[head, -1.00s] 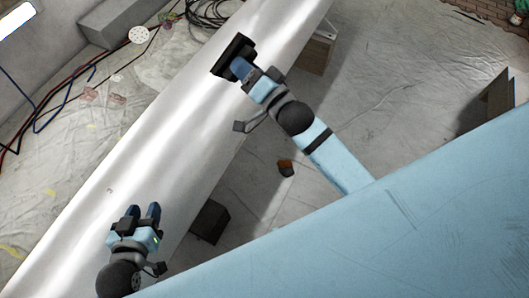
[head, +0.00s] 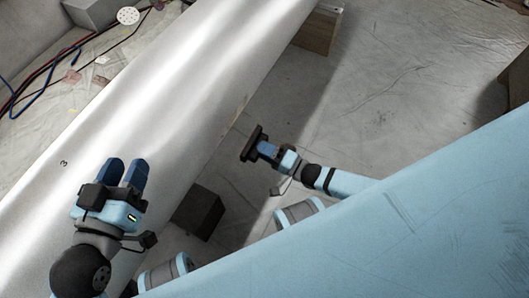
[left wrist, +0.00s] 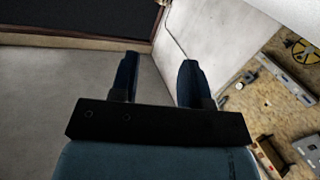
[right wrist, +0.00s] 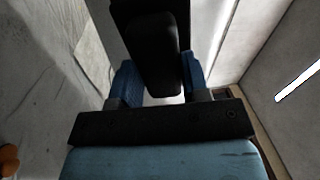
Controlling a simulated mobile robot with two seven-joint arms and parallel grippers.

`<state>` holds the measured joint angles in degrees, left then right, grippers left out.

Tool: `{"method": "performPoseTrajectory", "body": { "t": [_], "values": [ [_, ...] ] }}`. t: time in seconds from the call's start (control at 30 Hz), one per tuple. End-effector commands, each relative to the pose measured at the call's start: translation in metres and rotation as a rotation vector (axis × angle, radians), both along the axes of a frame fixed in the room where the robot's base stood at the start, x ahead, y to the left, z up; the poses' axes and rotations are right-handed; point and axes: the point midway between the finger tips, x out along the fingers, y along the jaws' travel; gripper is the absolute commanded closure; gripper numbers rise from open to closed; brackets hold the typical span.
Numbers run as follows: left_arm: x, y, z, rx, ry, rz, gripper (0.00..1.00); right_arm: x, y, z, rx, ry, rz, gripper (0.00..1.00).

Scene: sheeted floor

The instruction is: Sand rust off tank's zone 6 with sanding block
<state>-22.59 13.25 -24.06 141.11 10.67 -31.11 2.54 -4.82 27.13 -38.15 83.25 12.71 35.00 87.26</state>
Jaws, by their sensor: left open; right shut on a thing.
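The tank (head: 150,125) is a long, pale, shiny body that runs diagonally across the head view, with a small mark "3" on it at the left. My right gripper (head: 262,148) is shut on the dark sanding block (head: 251,143), to the right of the tank's edge in the head view. The block also shows between the fingers in the right wrist view (right wrist: 150,55). I cannot tell from the head view whether it touches the tank. My left gripper (head: 126,172) is open and empty, over the tank's lower left part. No rust and no zone 6 mark can be made out.
A dark block (head: 198,212) and a wooden support (head: 318,30) stand on the floor beside the tank. Cables (head: 40,88) and a white perforated disc (head: 128,15) lie beyond it at the upper left. The sheeted floor (head: 400,90) to the right is largely clear.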

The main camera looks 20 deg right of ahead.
Motion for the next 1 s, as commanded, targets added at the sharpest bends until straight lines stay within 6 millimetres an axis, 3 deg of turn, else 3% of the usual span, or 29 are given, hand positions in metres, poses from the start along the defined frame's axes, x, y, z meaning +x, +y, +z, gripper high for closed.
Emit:
{"method": "performPoseTrajectory", "body": {
  "t": [0.27,0.7,1.0],
  "values": [
    [0.001,0.001,0.0,0.009,-0.018,-0.001,0.57,0.01,0.008,0.001,0.004,0.0,0.001,0.77],
    [0.007,0.005,0.0,0.047,-0.083,0.002,0.57,0.043,0.034,0.007,0.003,0.0,0.001,0.77],
    [0.007,0.005,0.002,0.05,-0.09,0.002,0.57,0.047,0.036,0.008,0.002,0.0,0.0,0.77]
  ]
}}
